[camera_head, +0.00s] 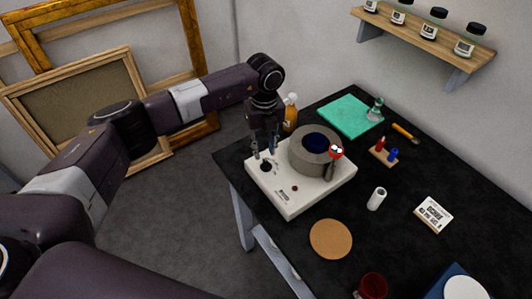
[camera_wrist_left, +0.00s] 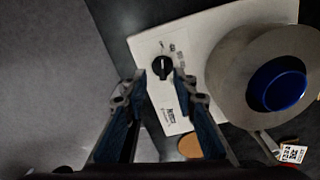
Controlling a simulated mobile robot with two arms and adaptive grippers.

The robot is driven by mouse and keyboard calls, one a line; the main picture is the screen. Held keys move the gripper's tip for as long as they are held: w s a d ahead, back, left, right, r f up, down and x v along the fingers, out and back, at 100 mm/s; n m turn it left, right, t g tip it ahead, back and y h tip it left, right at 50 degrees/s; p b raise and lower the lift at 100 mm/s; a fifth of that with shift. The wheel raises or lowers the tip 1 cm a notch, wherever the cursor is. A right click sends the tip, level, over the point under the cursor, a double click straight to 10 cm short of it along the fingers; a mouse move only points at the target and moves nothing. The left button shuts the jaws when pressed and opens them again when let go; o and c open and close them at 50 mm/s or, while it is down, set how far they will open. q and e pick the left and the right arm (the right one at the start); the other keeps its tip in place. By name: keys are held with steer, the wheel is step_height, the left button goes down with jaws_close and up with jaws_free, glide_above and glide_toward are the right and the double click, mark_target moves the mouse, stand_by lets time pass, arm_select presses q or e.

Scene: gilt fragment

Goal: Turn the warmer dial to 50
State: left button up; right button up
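The warmer (camera_head: 300,195) is a white box at the table's left corner with a round grey pot (camera_head: 308,150), dark blue inside. Its small black dial (camera_head: 266,166) is on the top's left part. In the left wrist view the dial (camera_wrist_left: 162,68) carries a pale pointer mark; the print beside it is too small to read. My left gripper (camera_head: 265,153) points down just above the dial, open and empty. In the left wrist view its fingertips (camera_wrist_left: 160,78) show on either side of the dial; contact cannot be told. My right gripper is not in view.
A red-topped handle (camera_head: 335,153) stands at the pot's right side. An amber spray bottle (camera_head: 290,113) is behind the warmer. A green mat (camera_head: 345,118), a white cylinder (camera_head: 377,199), a cork disc (camera_head: 331,239) and a small box (camera_head: 433,214) lie around the black table.

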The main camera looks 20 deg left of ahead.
mark_target(265, 161)
arm_select(q)
steer(key=shift+f, duration=0.7)
steer(key=f, duration=0.1)
steer(key=f+p, duration=0.1)
steer(key=shift+w+f, duration=0.25)
steer(key=shift+f, duration=0.55)
jaws_close()
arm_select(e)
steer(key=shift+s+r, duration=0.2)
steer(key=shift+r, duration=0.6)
